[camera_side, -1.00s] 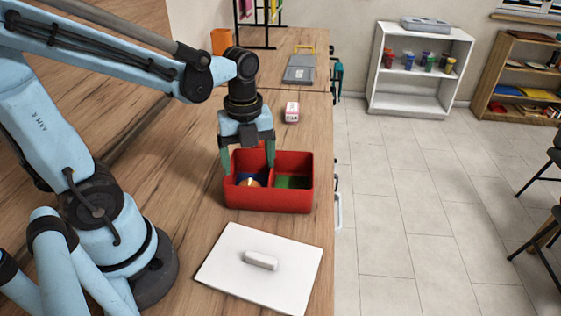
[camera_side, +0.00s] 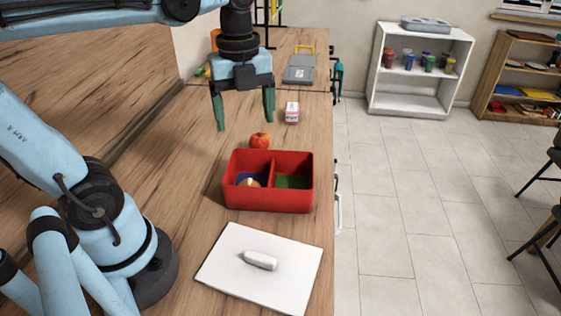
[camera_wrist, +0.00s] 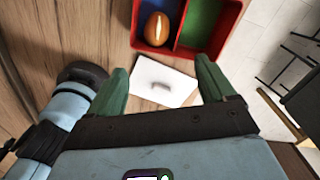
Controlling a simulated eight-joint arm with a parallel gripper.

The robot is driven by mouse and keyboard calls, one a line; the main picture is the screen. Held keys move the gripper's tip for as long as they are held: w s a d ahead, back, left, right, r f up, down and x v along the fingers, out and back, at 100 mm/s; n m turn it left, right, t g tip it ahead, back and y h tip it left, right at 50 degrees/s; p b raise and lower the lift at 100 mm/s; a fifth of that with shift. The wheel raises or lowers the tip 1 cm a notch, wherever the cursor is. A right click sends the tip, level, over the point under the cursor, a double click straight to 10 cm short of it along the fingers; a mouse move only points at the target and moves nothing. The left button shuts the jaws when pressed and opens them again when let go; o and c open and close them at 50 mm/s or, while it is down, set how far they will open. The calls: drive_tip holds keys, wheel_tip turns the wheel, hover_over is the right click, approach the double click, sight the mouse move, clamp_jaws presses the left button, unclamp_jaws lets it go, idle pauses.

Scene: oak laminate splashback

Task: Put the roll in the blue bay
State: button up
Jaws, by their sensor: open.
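A roll (camera_side: 249,183), brown with a pale streak, lies in the blue bay (camera_side: 243,177) of a red box (camera_side: 268,199). It also shows in the wrist view (camera_wrist: 157,28), resting on the blue floor (camera_wrist: 177,10) left of the divider. The bay beside it has a green floor (camera_side: 293,182) and looks empty. My gripper (camera_side: 244,126) is open and empty, raised above the counter behind the box. Its green fingers are apart and touch nothing.
A red apple (camera_side: 260,141) sits behind the box. A pink and white carton (camera_side: 292,113) stands farther back. A white board (camera_side: 243,285) with a white object (camera_side: 260,260) lies in front. A grey case (camera_side: 300,69) is at the back.

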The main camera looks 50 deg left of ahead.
wheel_tip(320, 180, down, 6)
drive_tip(key=w+d+n+t, duration=0.1)
drive_tip(key=d+n+t, duration=0.2)
drive_tip(key=n, duration=1.8)
drive_tip(key=t, duration=0.4)
drive_tip(key=shift+w+r+n, duration=0.15)
drive_tip(key=shift+w+n, duration=0.1)
drive_tip(key=shift+n, duration=0.15)
